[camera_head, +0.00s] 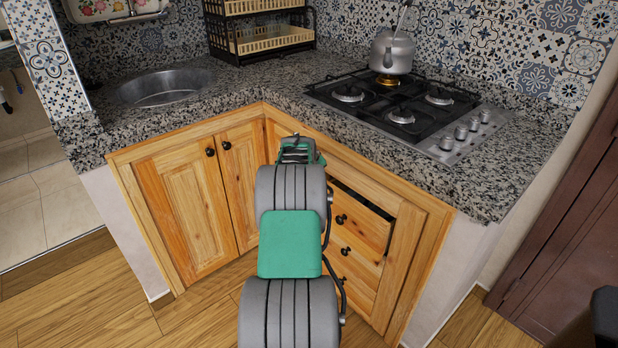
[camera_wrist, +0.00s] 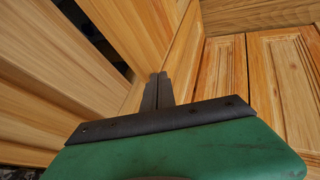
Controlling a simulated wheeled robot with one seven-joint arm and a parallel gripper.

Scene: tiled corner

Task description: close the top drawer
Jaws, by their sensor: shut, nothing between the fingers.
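The top drawer (camera_head: 365,216) is in the right-hand cabinet below the stove, in the head view. A narrow dark gap runs along its upper edge and right end, so it looks slightly open. Its dark round knob (camera_head: 341,218) shows just right of my arm. My gripper (camera_wrist: 158,76) is shut and empty in the wrist view, its fingertips in front of bare wood near the cabinet corner. The dark gap also shows at the upper left there. In the head view my wrist is left of the drawer, and the fingertips are hidden.
The granite counter (camera_head: 270,82) overhangs the cabinets. It carries a gas stove (camera_head: 420,113), a kettle (camera_head: 392,52), a dish rack (camera_head: 262,42) and a round sink (camera_head: 165,87). Left cabinet doors (camera_head: 185,190) are shut. A lower drawer knob (camera_head: 346,251) sticks out. Wooden floor lies below.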

